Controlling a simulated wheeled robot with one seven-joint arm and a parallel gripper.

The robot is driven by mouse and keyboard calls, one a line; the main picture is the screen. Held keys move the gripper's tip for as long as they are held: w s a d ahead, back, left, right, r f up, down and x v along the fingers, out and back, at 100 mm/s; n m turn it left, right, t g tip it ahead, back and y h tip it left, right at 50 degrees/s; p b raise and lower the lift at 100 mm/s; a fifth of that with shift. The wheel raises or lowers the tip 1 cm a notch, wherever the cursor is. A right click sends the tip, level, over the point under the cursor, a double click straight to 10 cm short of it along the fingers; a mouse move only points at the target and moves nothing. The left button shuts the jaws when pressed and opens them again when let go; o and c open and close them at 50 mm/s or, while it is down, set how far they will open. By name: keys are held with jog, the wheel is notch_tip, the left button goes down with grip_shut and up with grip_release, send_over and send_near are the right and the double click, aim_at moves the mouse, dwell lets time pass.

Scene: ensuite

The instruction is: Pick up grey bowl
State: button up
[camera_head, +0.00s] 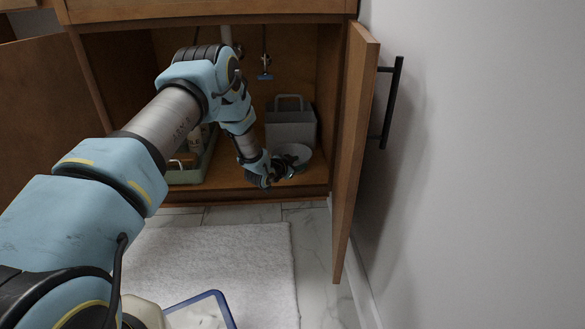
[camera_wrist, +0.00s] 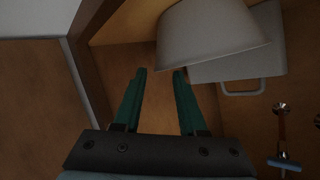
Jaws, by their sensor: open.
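The grey bowl (camera_head: 297,153) sits on the floor of the open under-sink cabinet, near its right side. It also shows in the wrist view (camera_wrist: 205,38), above and right of my fingertips. My gripper (camera_head: 286,172) is at the front of the bowl and hides part of it in the head view. In the wrist view my gripper (camera_wrist: 159,72) has its two green fingers apart with nothing between them. The right fingertip is close to the bowl's rim; I cannot tell whether they touch.
A grey bin with a handle (camera_head: 290,128) stands behind the bowl. A green-grey caddy with bottles (camera_head: 188,174) is at the left. The open right cabinet door (camera_head: 352,150) stands close to the right of the bowl. A blue-handled valve (camera_head: 265,76) hangs at the back.

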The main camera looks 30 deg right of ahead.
jog(key=shift+w+d+f, duration=0.15)
jog(key=shift+d+f, duration=0.05)
jog(key=shift+d, duration=0.1)
jog(key=b+x, duration=0.3)
jog(key=x, duration=0.1)
jog(key=shift+d+f+b, duration=0.15)
jog(key=shift+f+b, duration=0.25)
jog(key=shift+f, duration=0.1)
jog(key=shift+w+d, duration=0.1)
jog(key=shift+d, duration=0.2)
jog(key=shift+r, duration=0.1)
grip_shut()
